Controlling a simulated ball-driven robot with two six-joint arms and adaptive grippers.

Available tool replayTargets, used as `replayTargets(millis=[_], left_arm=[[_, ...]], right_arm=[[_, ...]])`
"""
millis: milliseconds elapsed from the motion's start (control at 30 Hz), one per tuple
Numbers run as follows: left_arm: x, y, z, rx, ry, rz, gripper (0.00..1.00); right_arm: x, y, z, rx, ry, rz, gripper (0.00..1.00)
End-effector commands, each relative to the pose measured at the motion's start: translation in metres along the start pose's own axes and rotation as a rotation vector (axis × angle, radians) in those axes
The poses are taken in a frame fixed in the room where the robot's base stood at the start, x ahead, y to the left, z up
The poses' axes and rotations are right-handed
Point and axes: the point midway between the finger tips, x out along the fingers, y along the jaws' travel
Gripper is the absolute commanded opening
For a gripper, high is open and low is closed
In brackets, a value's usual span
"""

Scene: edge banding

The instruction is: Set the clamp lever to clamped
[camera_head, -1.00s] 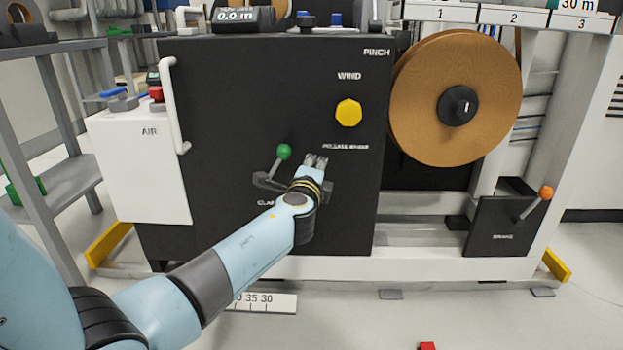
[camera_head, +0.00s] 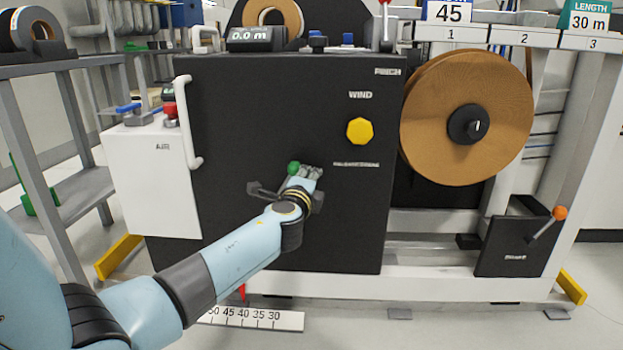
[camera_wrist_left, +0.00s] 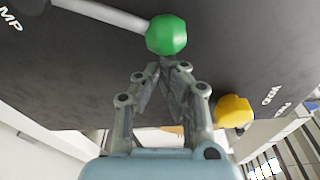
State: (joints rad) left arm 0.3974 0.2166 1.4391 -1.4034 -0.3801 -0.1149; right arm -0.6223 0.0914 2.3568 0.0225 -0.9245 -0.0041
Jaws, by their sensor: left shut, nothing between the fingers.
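The clamp lever has a green ball knob (camera_head: 293,168) on the black machine front. In the left wrist view, the green knob (camera_wrist_left: 166,35) sits on a pale rod running to the upper left, near lettering ending in "MP". My left gripper (camera_head: 311,171) is shut and empty, at the right side of the knob in the head view. In the left wrist view, its closed fingertips (camera_wrist_left: 165,66) are just below the knob; I cannot tell whether they touch it. My gripper and wrist hide part of the lever rod and bracket. My right gripper is not in view.
A yellow WIND knob (camera_head: 359,131) is above and right of the gripper. A white handle (camera_head: 186,125) stands out at the panel's left. A brown tape roll (camera_head: 430,125) and an orange-knobbed brake lever (camera_head: 560,212) are to the right.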

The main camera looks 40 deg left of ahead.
Motion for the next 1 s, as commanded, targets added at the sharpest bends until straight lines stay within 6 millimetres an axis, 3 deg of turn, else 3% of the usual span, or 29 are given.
replayTargets(millis=[667,1000], left_arm=[[-0.002,-0.007,0.015,-0.152,0.0,-0.022,0.0],[-0.007,-0.019,0.044,-0.391,0.0,-0.056,0.0]], right_arm=[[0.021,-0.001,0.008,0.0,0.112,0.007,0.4],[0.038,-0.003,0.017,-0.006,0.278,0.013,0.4]])
